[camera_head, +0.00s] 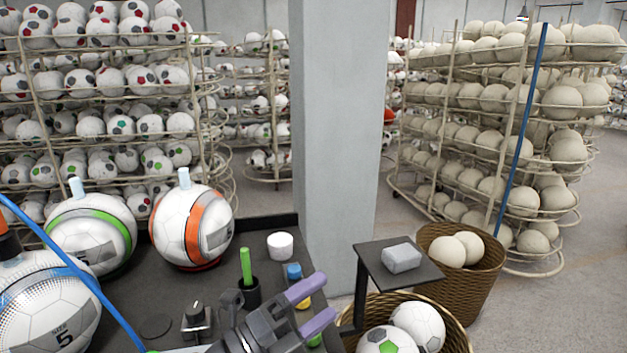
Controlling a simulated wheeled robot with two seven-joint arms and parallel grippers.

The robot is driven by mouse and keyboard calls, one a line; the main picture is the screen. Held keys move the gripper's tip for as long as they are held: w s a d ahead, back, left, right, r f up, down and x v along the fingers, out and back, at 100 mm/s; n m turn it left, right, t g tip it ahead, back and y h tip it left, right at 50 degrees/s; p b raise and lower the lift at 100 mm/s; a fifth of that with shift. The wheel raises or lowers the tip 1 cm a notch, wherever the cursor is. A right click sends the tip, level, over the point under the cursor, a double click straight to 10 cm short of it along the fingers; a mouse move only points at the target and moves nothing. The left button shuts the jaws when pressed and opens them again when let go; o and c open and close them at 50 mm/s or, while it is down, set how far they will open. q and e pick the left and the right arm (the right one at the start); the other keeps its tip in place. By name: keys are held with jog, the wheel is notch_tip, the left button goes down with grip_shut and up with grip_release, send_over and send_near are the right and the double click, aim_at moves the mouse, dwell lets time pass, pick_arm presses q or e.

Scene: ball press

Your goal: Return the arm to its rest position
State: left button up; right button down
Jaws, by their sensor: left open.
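My left gripper (329,296) is at the bottom centre, over the right edge of the dark table. Its two purple fingers point right and stand apart, with nothing between them. Its grey body covers part of the table's front. The rest of my left arm is mostly out of the picture at the bottom. My right gripper does not show.
Several balls, including one with an orange band (193,228), stand on the dark table (215,283). A black cup (249,292) with a green stick and a white tub (280,245) are close to the gripper. A small stand (420,261) and wicker baskets (470,293) are right.

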pick_arm(q)
jog(key=s+a+f+n+t+y, duration=0.2)
jog(key=a+f+n+y, duration=0.45)
jog(key=n+y, duration=0.4)
jog(key=s+a+f+n+t+y, duration=0.1)
jog(key=a+f+n+y, duration=0.5)
jog(key=n, duration=0.7)
jog(key=s+a+f+n+g, duration=0.1)
jog(key=s+f+n+g, duration=0.1)
jog(key=s+f+g, duration=0.5)
jog(key=s+a+f+n+g, duration=0.2)
jog(key=s+f+g, duration=0.15)
jog(key=s, duration=0.75)
jog(key=s+f+g+b, duration=0.25)
jog(key=f+b, duration=0.45)
jog(key=f, duration=1.8)
jog(key=s+a+f+y+b, duration=0.1)
jog(key=s+a+f+b, duration=0.1)
jog(key=s+f, duration=1.1)
jog(key=shift+s+a+f+g+b, duration=0.3)
jog(key=shift+a+f+g+b, duration=0.1)
jog(key=shift+b, duration=0.4)
jog(key=shift+m, duration=0.25)
